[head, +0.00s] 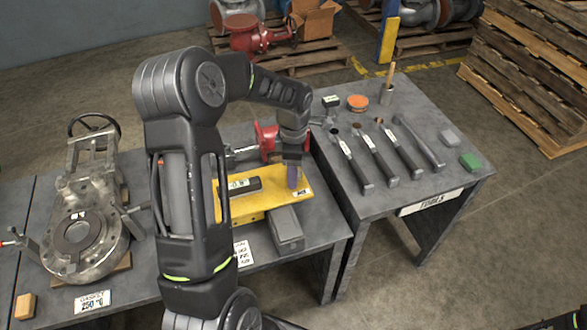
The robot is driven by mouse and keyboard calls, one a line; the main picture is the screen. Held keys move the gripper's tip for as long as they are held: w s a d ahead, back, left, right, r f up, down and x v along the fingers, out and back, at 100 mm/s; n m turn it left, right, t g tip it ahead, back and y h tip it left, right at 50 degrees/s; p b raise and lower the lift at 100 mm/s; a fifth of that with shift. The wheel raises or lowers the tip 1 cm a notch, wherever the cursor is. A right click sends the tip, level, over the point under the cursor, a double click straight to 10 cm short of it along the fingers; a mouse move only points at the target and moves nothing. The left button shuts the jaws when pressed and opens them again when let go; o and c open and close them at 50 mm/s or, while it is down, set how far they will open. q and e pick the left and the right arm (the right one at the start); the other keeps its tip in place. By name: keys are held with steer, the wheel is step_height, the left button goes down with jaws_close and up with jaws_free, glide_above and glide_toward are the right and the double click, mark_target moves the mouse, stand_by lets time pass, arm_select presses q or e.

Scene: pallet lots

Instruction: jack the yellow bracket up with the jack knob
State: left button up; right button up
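The yellow bracket (262,203) lies on the grey bench, with a dark block (240,187) on top of it. My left gripper (293,160) points down directly over the knob. Its fingers are dark and small here, so I cannot tell whether they are open, or shut on the knob. My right gripper is out of view; only a bit of dark arm shows in the lower right corner.
A grey block (286,229) sits at the bracket's front. A red valve part (267,139) is behind it. A large metal valve (82,232) stands on the left. The tool table (435,196) at right holds several tools. My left arm hides part of the bench.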

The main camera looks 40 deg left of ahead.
arm_select(q)
jaws_close()
stand_by(0.5)
steer(key=shift+m, duration=0.3)
